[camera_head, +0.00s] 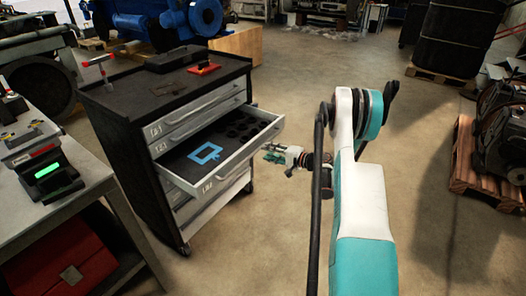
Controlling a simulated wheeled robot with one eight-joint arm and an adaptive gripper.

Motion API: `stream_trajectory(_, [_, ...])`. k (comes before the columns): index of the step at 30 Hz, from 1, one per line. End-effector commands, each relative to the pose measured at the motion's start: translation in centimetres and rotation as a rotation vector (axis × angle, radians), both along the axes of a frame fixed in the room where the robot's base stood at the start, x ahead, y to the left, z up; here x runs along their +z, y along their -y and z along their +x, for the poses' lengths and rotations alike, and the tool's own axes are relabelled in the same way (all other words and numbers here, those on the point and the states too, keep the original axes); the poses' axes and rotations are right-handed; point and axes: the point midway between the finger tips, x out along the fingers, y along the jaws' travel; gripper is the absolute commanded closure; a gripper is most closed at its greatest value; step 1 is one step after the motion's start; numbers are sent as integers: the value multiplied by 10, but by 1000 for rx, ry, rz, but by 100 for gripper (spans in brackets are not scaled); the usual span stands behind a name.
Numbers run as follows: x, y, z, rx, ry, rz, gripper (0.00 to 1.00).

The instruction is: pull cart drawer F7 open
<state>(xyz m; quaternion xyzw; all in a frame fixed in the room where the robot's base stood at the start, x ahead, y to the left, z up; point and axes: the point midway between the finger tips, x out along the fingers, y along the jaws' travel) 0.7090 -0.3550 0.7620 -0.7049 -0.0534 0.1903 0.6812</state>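A dark tool cart (120,110) with light grey drawer fronts stands at the centre left. One drawer (235,152) in its upper half is pulled well out, showing a dark insert with round holes and a blue rectangular frame (206,153). The drawers above and below it look shut. The drawer labels are too small to read, so I cannot tell which is F7. My gripper (273,153) is just right of the open drawer's front, pointing toward it. I cannot tell whether it touches the front or handle, or whether its fingers are open.
A grey bench (70,205) with a green-lit device (48,171) stands at the left. Engine parts on a wooden pallet (465,175) stand at the right. The floor before the cart is clear.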

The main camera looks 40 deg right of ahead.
Motion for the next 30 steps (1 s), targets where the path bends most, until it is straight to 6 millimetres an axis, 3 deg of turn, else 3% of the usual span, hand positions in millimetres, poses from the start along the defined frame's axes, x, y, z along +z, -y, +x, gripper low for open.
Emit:
stream_trajectory(6, [9, 16, -40, -3, 0, -1, 69])
stream_trajectory(12, [13, 23, -61, -1, 0, 0, 69])
stream_trajectory(30, [14, 24, -65, 0, 0, 0, 69])
